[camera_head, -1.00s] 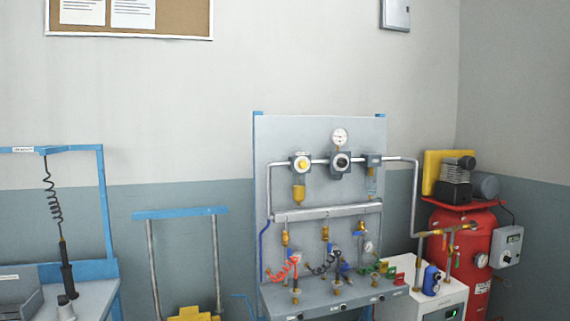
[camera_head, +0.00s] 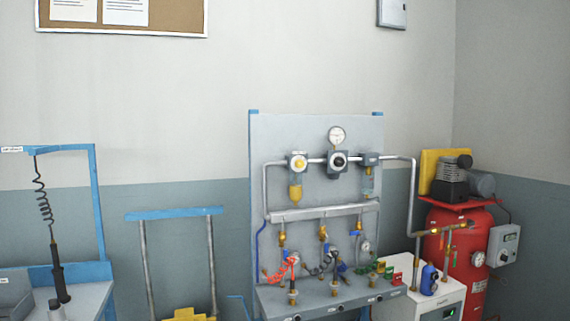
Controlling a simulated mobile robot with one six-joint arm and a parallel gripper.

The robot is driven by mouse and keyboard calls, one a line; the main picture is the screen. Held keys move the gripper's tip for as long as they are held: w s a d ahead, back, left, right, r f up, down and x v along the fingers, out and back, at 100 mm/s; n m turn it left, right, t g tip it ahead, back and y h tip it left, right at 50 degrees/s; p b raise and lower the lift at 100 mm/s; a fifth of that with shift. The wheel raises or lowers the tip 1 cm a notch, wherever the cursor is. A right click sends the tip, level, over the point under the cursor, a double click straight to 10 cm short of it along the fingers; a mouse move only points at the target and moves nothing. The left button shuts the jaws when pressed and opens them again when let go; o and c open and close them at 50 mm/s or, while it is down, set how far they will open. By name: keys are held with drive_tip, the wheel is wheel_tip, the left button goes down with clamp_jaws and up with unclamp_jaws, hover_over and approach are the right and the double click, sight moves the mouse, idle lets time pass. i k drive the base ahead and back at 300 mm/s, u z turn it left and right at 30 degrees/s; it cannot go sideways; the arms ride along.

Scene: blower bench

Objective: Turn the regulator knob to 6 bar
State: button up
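The regulator (camera_head: 338,162) sits in the middle of the pipe row on the grey upright panel (camera_head: 311,128). It has a dark round knob at its front. A round white pressure gauge (camera_head: 337,135) stands just above it; its reading is too small to tell. My gripper is not in view.
A bench with fittings and coiled red and black hoses (camera_head: 283,268) juts out below the panel. A red compressor tank (camera_head: 450,245) and a white cabinet (camera_head: 432,300) stand to the right. A blue-topped trolley handle (camera_head: 175,214) and a workbench (camera_head: 85,295) stand to the left.

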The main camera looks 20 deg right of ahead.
sight(338, 162)
drive_tip(key=z, duration=0.2)
drive_tip(key=i, duration=1.35)
drive_tip(key=z, duration=0.65)
drive_tip(key=i, duration=0.5)
drive_tip(key=z, duration=0.2)
drive_tip(key=k, duration=0.7)
drive_tip(key=z, duration=0.2)
drive_tip(key=i, duration=0.75)
drive_tip(key=u, duration=0.1)
